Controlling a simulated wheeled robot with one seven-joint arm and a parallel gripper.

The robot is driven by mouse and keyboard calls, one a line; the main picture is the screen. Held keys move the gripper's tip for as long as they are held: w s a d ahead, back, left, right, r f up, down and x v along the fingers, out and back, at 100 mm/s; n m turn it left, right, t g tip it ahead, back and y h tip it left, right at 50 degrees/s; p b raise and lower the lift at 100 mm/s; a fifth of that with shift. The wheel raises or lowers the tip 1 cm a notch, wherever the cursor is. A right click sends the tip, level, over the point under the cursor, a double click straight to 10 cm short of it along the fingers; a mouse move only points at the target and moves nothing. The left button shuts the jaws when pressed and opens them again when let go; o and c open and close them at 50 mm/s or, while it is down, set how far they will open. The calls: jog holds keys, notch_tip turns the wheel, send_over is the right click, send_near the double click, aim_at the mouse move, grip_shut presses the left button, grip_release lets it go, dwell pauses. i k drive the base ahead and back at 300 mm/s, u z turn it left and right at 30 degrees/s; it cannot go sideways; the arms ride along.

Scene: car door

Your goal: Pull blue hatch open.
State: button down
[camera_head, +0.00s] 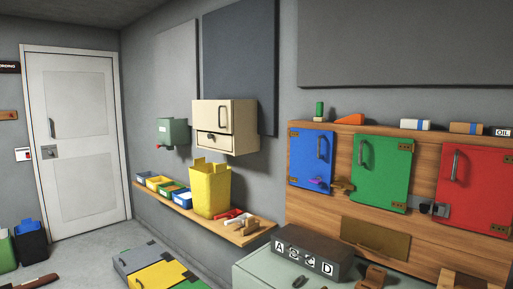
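The blue hatch (305,162) is at the left end of a wooden wall panel (428,233), right of the picture's middle. It looks closed, lying about flat against the panel. A dark upright handle (321,147) is on its upper right part. Brown hinge plates show on its left edge. A small purple piece (317,183) is at its lower right, beside a brown latch-like piece (341,186) at the edge. Whether this latch is fastened is too small to tell. My gripper is not in view.
A green hatch (380,178) and a red hatch (478,190) are on the same panel, both looking closed. A grey-green surface with a dark A-B-C-D box (305,250) stands in front below. A shelf with a yellow bin (209,190) is left. Floor shows near the white door (80,140).

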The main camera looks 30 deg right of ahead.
aim_at(312, 156)
jog(key=i, duration=0.6)
jog(key=z, duration=0.95)
jog(key=i, duration=0.55)
jog(key=z, duration=0.6)
